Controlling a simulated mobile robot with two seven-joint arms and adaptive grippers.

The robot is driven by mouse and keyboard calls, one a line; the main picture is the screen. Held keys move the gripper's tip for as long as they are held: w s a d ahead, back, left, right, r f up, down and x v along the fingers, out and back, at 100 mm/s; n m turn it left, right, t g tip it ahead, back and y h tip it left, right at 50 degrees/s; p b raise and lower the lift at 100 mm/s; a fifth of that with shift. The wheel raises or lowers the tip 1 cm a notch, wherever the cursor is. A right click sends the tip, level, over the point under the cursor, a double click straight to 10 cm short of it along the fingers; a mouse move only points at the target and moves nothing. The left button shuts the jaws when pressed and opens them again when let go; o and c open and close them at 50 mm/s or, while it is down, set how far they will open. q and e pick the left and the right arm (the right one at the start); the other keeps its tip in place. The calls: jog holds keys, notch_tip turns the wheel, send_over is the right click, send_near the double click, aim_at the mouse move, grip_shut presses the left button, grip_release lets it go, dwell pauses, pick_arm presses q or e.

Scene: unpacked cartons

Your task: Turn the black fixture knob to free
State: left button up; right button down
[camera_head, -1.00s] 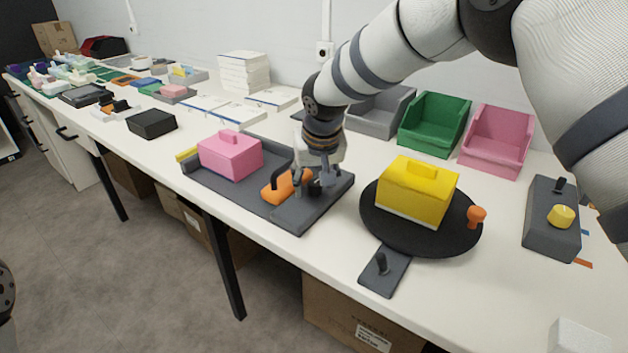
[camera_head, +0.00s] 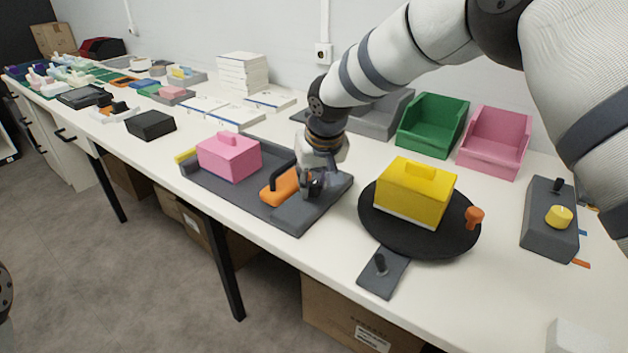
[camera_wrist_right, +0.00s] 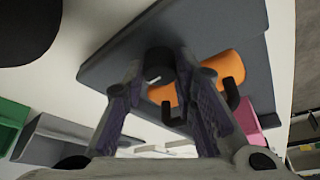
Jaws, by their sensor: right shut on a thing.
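The grey fixture plate (camera_head: 232,196) lies on the white table and carries a pink block (camera_head: 228,158) with a handle and an orange clamp (camera_head: 279,186) with a black bar handle. My right gripper (camera_head: 314,187) is down at the plate's right end, just right of the clamp. In the right wrist view, the black knob (camera_wrist_right: 159,61), with a white mark, sits between the two fingers of the right gripper (camera_wrist_right: 158,78), which is shut on it. The orange clamp (camera_wrist_right: 213,76) is beside it. In the head view the fingers mostly hide the knob. My left gripper is out of view.
A yellow block (camera_head: 415,194) stands on a black round turntable (camera_head: 447,243) with an orange knob, close to the right. A grey box (camera_head: 551,235) with a yellow knob is farther right. Green (camera_head: 432,124) and pink bins (camera_head: 494,140) stand behind. The table's front edge is near.

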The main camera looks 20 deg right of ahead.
jog(key=shift+d+n+y, duration=0.1)
jog(key=shift+n+y, duration=0.3)
jog(key=shift+n, duration=0.4)
jog(key=shift+f+n+y, duration=0.15)
jog(key=shift+n+y, duration=0.15)
jog(key=shift+n, duration=0.6)
jog(key=n+g+y+b, duration=0.1)
jog(key=n, duration=0.2)
jog(key=shift+d+f+n, duration=0.1)
jog(key=shift+f+n, duration=0.05)
jog(key=shift+n, duration=0.15)
jog(key=n+b, duration=0.1)
jog(key=n, duration=0.1)
jog(key=n+g+y+b, duration=0.1)
jog(key=n, duration=0.2)
jog(key=shift+w+d+g+y+b, duration=0.1)
jog(key=shift+w+g+y+b, duration=0.05)
jog(key=shift+g+y+b, duration=0.2)
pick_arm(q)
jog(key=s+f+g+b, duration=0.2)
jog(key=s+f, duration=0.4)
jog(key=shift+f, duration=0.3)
pick_arm(e)
jog(key=shift+n+g, duration=0.65)
jog(key=shift+n, duration=1.55)
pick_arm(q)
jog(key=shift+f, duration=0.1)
pick_arm(e)
jog(key=shift+r, duration=0.2)
